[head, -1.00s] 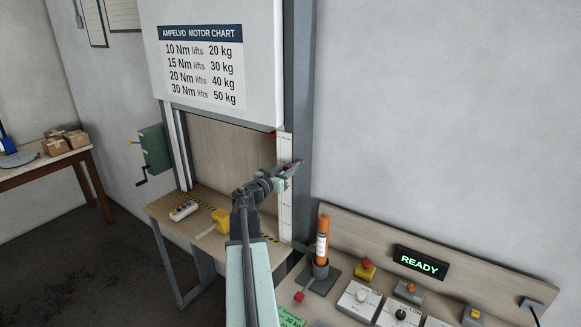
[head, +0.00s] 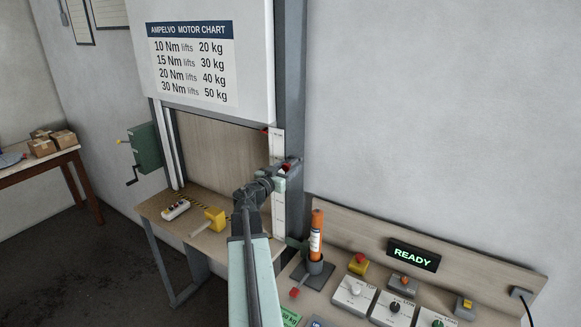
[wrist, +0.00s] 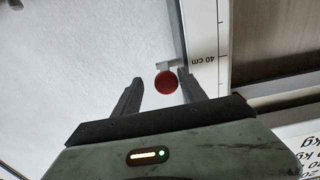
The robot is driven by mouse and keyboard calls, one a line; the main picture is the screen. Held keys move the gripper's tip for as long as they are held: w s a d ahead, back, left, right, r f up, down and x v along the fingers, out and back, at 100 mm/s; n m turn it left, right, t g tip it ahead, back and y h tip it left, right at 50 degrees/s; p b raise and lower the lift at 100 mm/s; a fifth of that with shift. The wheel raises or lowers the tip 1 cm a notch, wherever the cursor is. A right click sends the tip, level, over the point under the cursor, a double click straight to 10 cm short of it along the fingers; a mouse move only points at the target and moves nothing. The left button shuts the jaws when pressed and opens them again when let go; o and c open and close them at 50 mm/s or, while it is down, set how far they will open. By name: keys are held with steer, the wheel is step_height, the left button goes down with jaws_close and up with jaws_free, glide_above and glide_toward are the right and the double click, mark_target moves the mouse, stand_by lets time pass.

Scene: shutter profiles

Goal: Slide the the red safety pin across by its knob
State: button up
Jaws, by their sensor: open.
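The red knob of the safety pin (wrist: 166,83) shows in the wrist view between the two fingers of my gripper (wrist: 158,80), closer to the right finger. A small grey bracket lies just beyond the knob, beside the white centimetre scale. My gripper is open, and I cannot tell whether a finger touches the knob. In the head view my gripper (head: 291,167) is at the grey right-hand post of the shutter frame, with a bit of red (head: 286,168) showing at its fingers. The rest of the pin is hidden there.
The raised white shutter (head: 200,55) hangs left of the post (head: 290,70). Below it, a wooden bench holds a yellow block with a handle (head: 214,218) and a white control box (head: 175,209). A panel with an orange cylinder (head: 317,237) and a READY display (head: 412,255) stands right.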

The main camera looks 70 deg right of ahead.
steer(key=w+a, duration=0.1)
steer(key=a, duration=0.6)
steer(key=shift+w+a, duration=0.25)
steer(key=shift+a, duration=0.1)
